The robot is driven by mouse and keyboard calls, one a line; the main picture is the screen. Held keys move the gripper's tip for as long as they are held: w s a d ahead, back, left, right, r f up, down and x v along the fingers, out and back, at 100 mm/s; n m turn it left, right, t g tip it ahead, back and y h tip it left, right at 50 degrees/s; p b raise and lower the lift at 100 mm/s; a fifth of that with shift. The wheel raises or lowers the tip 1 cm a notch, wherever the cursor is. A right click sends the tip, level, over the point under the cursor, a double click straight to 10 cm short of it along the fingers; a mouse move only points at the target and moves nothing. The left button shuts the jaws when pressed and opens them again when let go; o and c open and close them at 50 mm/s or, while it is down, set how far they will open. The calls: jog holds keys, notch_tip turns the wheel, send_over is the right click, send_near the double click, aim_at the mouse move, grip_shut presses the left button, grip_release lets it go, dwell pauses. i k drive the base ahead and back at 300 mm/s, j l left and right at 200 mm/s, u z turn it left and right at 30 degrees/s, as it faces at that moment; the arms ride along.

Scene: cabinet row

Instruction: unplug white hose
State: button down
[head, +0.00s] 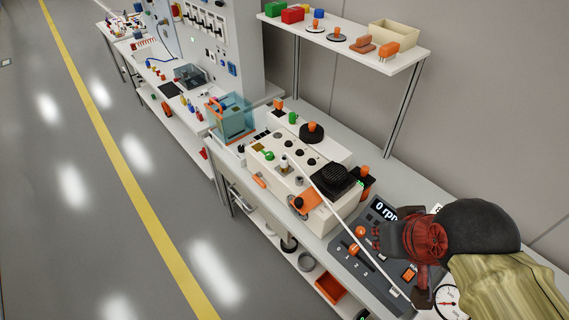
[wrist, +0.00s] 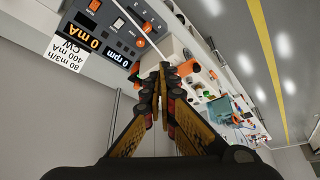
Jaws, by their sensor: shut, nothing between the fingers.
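The white hose (head: 340,207) runs from a fitting (head: 284,163) on top of the cream box (head: 318,214) down to the right, across the grey control panel. Its lower end is not clear near my arm. In the wrist view the hose (wrist: 141,30) runs as a thin white line past the panel toward my fingertips. My gripper (wrist: 162,68) is shut and empty, with the box and bench beyond its tips. In the head view my gripper (head: 380,240) is above the panel, right of the hose and away from the fitting. Whether it touches the hose cannot be told.
The grey panel (head: 350,262) has orange knobs and a display. A round gauge (head: 449,299) sits at lower right. The floor (head: 70,190) at left is clear.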

aim_at(283, 166)
jog(key=i+j, duration=0.55)
jog(key=j, duration=0.15)
jog(key=i+j+u, duration=0.1)
jog(key=i+j, duration=0.45)
jog(key=j, duration=0.15)
